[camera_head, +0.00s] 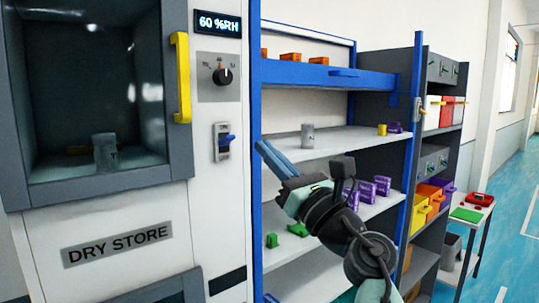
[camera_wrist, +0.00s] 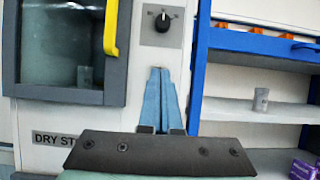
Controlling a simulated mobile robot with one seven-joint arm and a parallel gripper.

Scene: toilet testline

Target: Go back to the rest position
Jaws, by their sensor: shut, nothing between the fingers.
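My gripper (camera_head: 268,153) is shut and empty, with its blue fingers pointing up and to the left in the head view. It is raised in front of the shelf rack's left blue post and the dry store cabinet's right edge. In the wrist view the two blue fingers (camera_wrist: 160,85) lie together in front of the white panel of the dry store cabinet (camera_wrist: 150,50). Nothing shows between the fingertips.
The cabinet's yellow handle (camera_head: 181,78) sticks out at left. A grey cylinder (camera_head: 307,135) stands on the rack's middle shelf. Purple boxes (camera_head: 382,185) stand on the shelf below, partly behind my arm. A small table (camera_head: 470,215) stands at right, beside open blue floor (camera_head: 515,200).

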